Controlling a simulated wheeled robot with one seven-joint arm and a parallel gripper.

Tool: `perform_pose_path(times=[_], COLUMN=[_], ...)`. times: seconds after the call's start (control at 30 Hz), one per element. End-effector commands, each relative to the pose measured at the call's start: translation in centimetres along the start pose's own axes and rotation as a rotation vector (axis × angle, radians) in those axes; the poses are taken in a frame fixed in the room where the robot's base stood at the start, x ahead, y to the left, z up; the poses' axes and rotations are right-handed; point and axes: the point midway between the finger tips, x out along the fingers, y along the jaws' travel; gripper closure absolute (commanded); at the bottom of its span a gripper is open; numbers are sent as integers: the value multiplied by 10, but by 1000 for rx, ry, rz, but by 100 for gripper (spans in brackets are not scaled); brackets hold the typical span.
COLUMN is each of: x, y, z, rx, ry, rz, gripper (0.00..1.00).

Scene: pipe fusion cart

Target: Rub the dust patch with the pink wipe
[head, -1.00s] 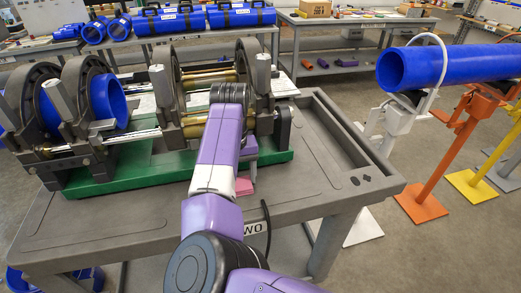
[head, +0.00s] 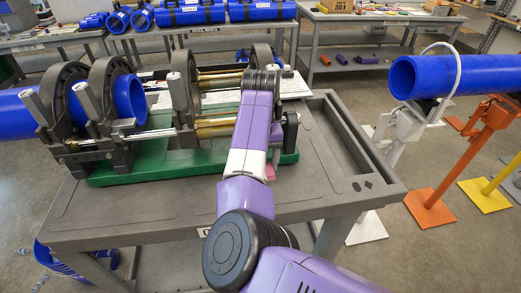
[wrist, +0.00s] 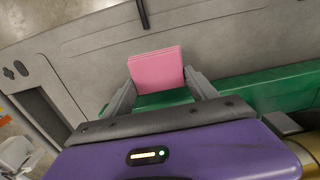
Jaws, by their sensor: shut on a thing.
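My gripper (wrist: 162,92) is shut on the pink wipe (wrist: 157,68), a flat pink square standing out between the two fingers in the wrist view. In the head view only a small bit of the pink wipe (head: 270,172) shows beside my purple arm, near the front right edge of the green base. The wipe is over the grey cart top (head: 320,180); I cannot tell whether it touches. I cannot make out a dust patch in either view. My arm hides part of the cart top.
The pipe fusion machine with its dark clamp rings (head: 110,95) sits on the green base (head: 110,174) close by the gripper and holds a blue pipe (head: 128,98). The front left of the cart top is clear. Another blue pipe (head: 435,75) rests on stands at the right.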

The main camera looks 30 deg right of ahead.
Motion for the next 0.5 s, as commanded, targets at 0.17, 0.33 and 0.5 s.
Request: perform_pose_path(times=[0.17,0.33,0.5], x=[-21,-31,-31], y=[2,2,2], z=[-2,-4,-4], rx=[1,0,0], ry=[0,0,0], rz=[0,0,0], gripper=[71,71,71])
